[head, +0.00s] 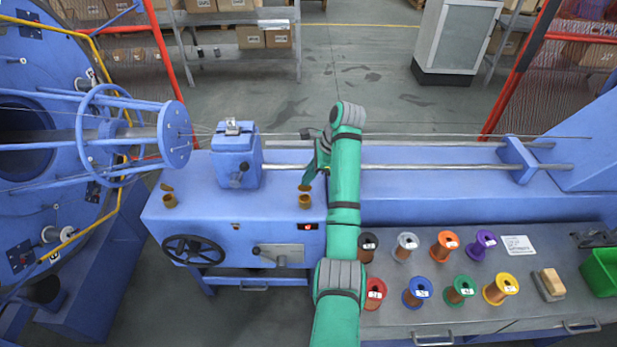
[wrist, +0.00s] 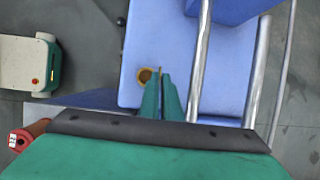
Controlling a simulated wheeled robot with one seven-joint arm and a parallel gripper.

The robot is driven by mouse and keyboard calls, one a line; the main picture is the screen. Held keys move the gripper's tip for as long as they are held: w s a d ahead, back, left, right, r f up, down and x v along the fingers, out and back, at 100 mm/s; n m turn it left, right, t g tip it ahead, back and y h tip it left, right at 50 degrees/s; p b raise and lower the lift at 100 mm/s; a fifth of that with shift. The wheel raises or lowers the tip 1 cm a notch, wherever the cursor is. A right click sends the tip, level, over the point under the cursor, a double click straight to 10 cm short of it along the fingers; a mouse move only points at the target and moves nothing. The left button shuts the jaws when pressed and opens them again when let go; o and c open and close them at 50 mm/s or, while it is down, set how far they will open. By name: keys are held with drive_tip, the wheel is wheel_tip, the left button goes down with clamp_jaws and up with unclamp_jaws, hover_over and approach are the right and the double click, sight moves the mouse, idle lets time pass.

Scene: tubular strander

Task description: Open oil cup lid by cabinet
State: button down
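A small brass oil cup (head: 305,202) stands on the blue machine bed, just left of my arm. Its lid (head: 305,188) is tilted up above the cup. In the wrist view the same cup (wrist: 145,76) shows its dark opening, and its lid (wrist: 160,72) stands nearly edge-on at the cup's right side. My gripper (head: 309,182) reaches down to this lid. In the wrist view my gripper (wrist: 161,78) has its green fingers close together with the lid's thin edge between the tips. A second oil cup (head: 170,201) at the left has a raised lid (head: 167,187).
A blue block with a clamp (head: 236,155) stands between the cups. Steel rods (head: 430,167) run right along the bed. A black handwheel (head: 193,250) is on the front. Several wire spools (head: 445,246) stand on the bench. A grey cabinet (head: 455,40) stands behind.

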drive_tip(key=shift+a+f, duration=0.1)
drive_tip(key=shift+f, duration=0.05)
drive_tip(key=c, duration=2)
unclamp_jaws()
drive_tip(key=shift+v, duration=0.95)
drive_tip(key=v, duration=0.9)
drive_tip(key=shift+w+f, duration=0.1)
